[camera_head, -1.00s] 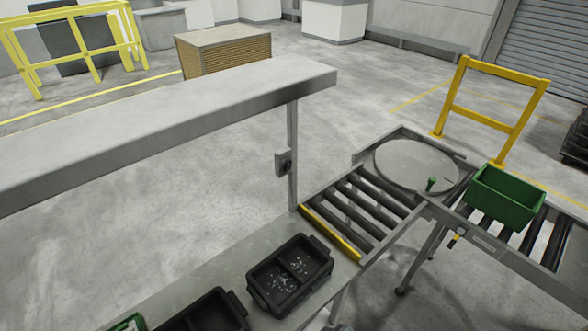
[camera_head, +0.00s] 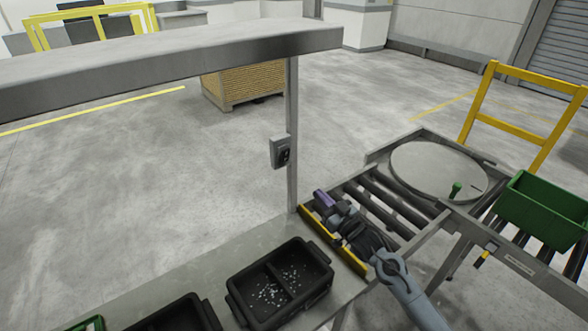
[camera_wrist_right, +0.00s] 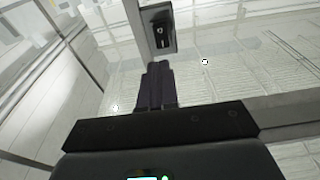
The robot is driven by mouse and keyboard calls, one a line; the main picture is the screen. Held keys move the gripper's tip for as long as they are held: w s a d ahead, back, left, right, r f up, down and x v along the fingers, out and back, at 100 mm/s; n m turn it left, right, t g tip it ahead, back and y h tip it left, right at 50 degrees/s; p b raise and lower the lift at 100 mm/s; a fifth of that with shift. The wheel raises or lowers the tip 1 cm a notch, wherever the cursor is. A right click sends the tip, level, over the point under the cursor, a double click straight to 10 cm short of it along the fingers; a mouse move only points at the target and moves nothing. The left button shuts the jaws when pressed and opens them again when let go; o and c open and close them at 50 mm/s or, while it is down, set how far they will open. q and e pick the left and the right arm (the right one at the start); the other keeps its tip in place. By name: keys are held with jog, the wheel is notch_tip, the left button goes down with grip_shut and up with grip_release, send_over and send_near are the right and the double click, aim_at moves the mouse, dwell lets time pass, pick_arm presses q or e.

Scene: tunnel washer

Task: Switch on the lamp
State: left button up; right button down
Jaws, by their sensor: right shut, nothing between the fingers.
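A small grey switch box (camera_head: 281,152) with a dark face is fixed to the upright post under the long overhead beam. In the right wrist view the switch box (camera_wrist_right: 158,28) is at the top centre, just beyond my fingertips. My right gripper (camera_head: 320,196) is shut and empty, below and to the right of the switch box, apart from it in the head view. Its dark closed fingers (camera_wrist_right: 156,82) point toward the box in the wrist view. I cannot tell the exact gap. My left gripper is not in view.
The grey post (camera_head: 293,100) carries the overhead beam (camera_head: 170,58). A black two-part tray (camera_head: 236,291) with small bits stands on the bench. Rollers (camera_head: 385,205), a turntable (camera_head: 438,170) and a green bin (camera_head: 543,212) lie to the right.

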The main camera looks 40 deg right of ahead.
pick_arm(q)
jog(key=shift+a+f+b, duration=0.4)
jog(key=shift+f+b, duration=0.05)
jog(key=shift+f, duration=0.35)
pick_arm(e)
jog(key=r, duration=0.1)
jog(key=w+r, duration=0.1)
jog(key=shift+w+d+r+t, duration=0.1)
jog(key=shift+w+r+t, duration=0.05)
jog(key=shift+r+t, duration=0.25)
jog(key=shift+f, duration=0.1)
jog(key=p, duration=0.2)
send_near(287, 152)
jog(key=x, duration=0.5)
jog(key=shift+w, duration=0.1)
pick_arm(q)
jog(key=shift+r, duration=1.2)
pick_arm(e)
jog(key=shift+x, duration=0.8)
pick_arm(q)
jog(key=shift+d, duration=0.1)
